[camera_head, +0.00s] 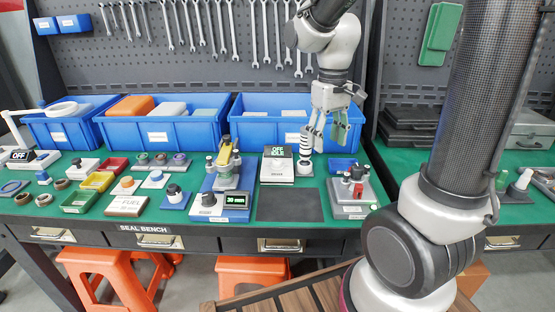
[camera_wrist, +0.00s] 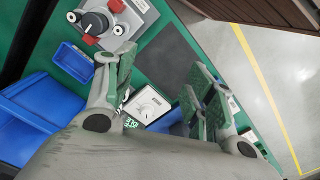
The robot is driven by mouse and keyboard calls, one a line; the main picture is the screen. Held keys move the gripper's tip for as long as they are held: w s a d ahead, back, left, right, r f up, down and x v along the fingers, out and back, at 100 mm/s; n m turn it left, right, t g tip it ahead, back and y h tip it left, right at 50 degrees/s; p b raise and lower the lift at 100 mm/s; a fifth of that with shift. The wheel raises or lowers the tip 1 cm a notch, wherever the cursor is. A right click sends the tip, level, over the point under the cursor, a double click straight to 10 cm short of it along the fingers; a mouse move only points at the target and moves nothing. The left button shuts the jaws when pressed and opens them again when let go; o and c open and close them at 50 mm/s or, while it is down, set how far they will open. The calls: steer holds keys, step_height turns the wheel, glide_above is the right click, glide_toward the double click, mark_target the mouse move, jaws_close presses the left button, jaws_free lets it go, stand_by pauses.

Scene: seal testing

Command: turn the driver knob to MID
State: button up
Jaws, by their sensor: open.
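A white control box (camera_head: 277,170) with a lit display reading OFF over IDLE stands on the bench just left of my gripper. In the wrist view its pale round knob (camera_wrist: 148,108) with a dark pointer mark shows low between my fingers; I cannot read its scale. My gripper (camera_head: 327,138) points down above the bench, its green-padded fingers apart and empty. It also shows in the wrist view (camera_wrist: 163,88). A black-and-white banded upright piece (camera_head: 305,148) stands at the box's right side. No MID label is readable.
A grey fixture (camera_head: 351,211) with a black knob and red parts stands right of a dark mat (camera_head: 287,205). A blue press (camera_head: 222,215) with a display stands left. Blue bins (camera_head: 160,131) line the back. A small blue tray (camera_head: 341,165) lies near my gripper.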

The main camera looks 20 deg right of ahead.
mark_target(277, 161)
steer(key=w+a+f+n, duration=0.1)
steer(key=w+f, duration=0.2)
steer(key=w, duration=0.2)
steer(key=w+a+f+n, duration=0.2)
steer(key=w+f, duration=0.2)
steer(key=w, duration=0.2)
steer(key=w+a+f+n+g, duration=0.1)
steer(key=w+a+f+n, duration=0.1)
steer(key=w+f, duration=0.2)
steer(key=shift+w+a+f, duration=0.1)
steer(key=shift+w+a, duration=0.05)
steer(key=shift+w, duration=0.75)
steer(key=w, duration=0.1)
steer(key=w+r+n, duration=0.1)
steer(key=w, duration=0.1)
steer(key=shift+w+a+r+n+t, duration=0.15)
steer(key=shift+w+a+n+t, duration=0.15)
steer(key=shift+n+t, duration=0.1)
steer(key=shift+w+r+n, duration=0.1)
steer(key=shift+r+n, duration=0.2)
steer(key=shift+n, duration=0.2)
steer(key=shift+a+f+n, duration=0.1)
steer(key=shift+f+n, duration=0.3)
steer(key=shift+f, duration=0.1)
step_height(277, 161, down, 7)
steer(key=c, duration=1)
